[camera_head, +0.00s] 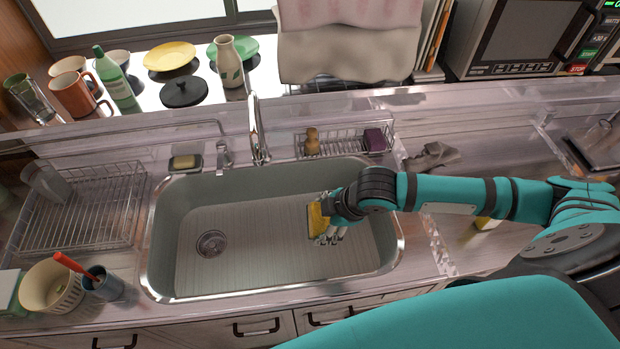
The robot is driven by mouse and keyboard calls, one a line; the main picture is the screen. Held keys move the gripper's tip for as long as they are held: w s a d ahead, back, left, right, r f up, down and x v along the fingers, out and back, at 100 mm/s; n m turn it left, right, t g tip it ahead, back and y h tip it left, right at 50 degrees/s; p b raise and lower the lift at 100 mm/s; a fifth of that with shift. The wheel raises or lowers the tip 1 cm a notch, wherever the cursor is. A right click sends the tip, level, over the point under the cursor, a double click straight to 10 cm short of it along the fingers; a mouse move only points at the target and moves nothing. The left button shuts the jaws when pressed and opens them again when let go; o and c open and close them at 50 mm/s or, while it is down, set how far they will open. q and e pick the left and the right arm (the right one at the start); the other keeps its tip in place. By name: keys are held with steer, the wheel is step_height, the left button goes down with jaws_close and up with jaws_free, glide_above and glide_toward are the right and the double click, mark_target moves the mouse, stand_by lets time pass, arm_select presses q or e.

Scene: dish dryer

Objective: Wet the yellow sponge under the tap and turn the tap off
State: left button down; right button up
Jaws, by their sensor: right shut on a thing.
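The yellow sponge (317,219) is held over the right part of the sink (260,225). My right gripper (325,220) is shut on it, with the arm coming in from the right. The tap (258,130) stands at the back edge of the sink, to the left of and behind the sponge. Its handle seems to be the small metal lever (223,155) to the left of the spout. I cannot make out any water running. My left gripper is not in view.
A wire rack (80,215) stands left of the sink. A small basket (345,142) with a brown item and a purple sponge (375,140) sits behind it. A soap dish (186,162) is at the back left. The sink floor is clear.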

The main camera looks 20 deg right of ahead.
steer(key=shift+w+d+r+n, duration=0.2)
steer(key=shift+w+r+n, duration=0.1)
steer(key=shift+r+n, duration=0.15)
steer(key=shift+w+a+f+y+b, duration=0.1)
steer(key=shift+w+a+y+b, duration=0.35)
steer(key=shift+w+a, duration=0.3)
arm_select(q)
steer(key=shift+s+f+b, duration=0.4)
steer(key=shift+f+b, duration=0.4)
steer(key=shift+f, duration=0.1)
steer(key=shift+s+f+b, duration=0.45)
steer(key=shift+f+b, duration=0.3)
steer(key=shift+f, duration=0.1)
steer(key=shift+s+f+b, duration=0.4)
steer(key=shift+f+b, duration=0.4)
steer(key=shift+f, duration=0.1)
arm_select(e)
steer(key=w+a+f, duration=0.2)
steer(key=w+a, duration=0.6)
steer(key=w, duration=0.1)
steer(key=shift+w+f, duration=0.15)
steer(key=shift+w, duration=0.1)
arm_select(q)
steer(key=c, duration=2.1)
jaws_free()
